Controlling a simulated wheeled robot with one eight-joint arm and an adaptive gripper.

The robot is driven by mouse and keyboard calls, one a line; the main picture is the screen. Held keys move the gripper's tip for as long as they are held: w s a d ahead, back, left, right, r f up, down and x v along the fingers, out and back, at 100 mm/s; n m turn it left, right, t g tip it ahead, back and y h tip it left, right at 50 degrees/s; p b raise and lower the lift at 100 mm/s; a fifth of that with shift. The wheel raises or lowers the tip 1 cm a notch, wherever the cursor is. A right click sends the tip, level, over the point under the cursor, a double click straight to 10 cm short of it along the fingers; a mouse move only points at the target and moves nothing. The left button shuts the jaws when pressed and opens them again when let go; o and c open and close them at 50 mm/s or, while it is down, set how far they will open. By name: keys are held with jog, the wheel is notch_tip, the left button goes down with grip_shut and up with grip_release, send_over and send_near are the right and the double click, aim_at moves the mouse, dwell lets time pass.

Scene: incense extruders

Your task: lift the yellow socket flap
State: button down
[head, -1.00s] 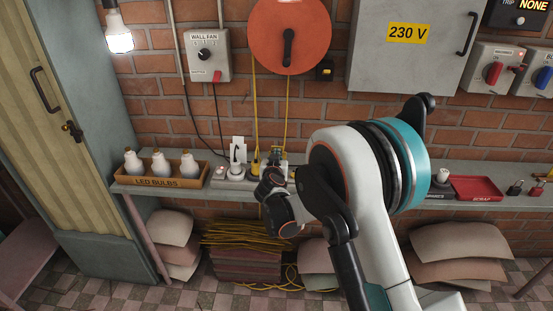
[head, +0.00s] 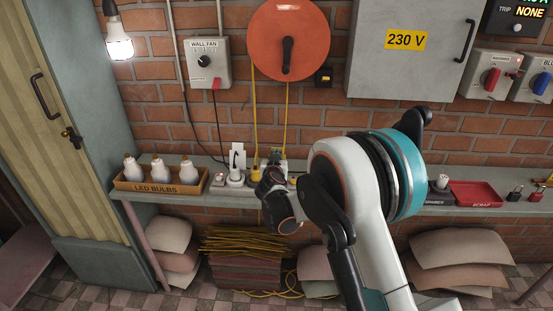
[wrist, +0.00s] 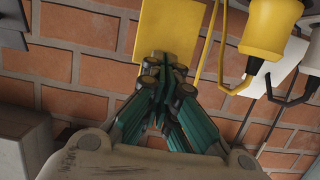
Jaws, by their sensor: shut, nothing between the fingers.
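The yellow flap (wrist: 172,28) is a flat square plate in the wrist view, just beyond my gripper. My gripper (wrist: 168,62) is shut and empty. Its fingertips overlap the flap's near edge in the picture; whether they touch it I cannot tell. In the head view my gripper (head: 276,158) is over the white power strip (head: 229,191) on the bench, and my wrist covers part of the strip. I cannot make out the flap clearly there.
A yellow plug (wrist: 270,25) with a cable is right of the flap in the wrist view. A white plug (head: 235,178) stands in the strip. The LED bulbs box (head: 160,188) is to the left, the red scrap tray (head: 478,194) to the right. A brick wall stands behind.

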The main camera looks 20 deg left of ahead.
jog(key=shift+r+x, duration=0.25)
jog(key=shift+x, duration=0.9)
jog(key=shift+s+r, duration=0.1)
jog(key=v, duration=0.8)
jog(key=shift+d, duration=0.1)
